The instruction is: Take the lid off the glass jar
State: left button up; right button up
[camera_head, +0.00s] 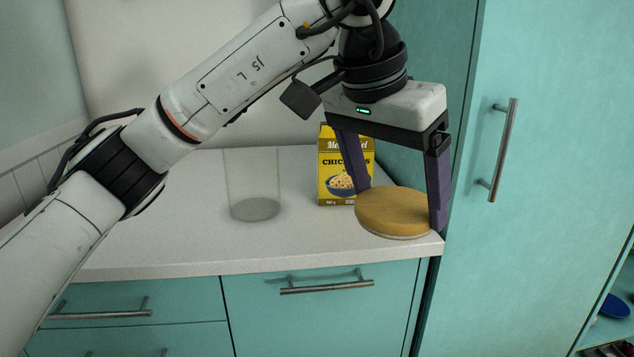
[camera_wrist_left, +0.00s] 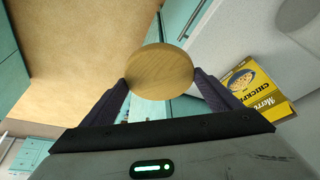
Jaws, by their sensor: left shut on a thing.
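The clear glass jar (camera_head: 253,190) stands upright on the counter, left of centre in the head view, with its top uncovered. The round wooden lid (camera_head: 395,212) is apart from the jar, near the counter's right front corner. My left gripper (camera_head: 398,206) is shut on the lid, with one purple finger at each side of its rim. In the left wrist view the lid (camera_wrist_left: 160,72) sits between the two fingertips. From these views I cannot tell for sure whether the lid touches the counter. My right gripper is not in view.
A yellow chickpea box (camera_head: 332,172) stands on the counter just behind the lid. The pale counter (camera_head: 150,235) is bare left of the jar. A tall teal cabinet (camera_head: 545,130) with a bar handle rises at the right. Teal drawers (camera_head: 320,310) are below.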

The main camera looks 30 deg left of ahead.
aim_at(252, 168)
jog(key=z, duration=1.7)
jog(key=k, duration=0.6)
jog(key=u, duration=2.5)
jog(key=i, duration=1)
jog(key=z, duration=0.05)
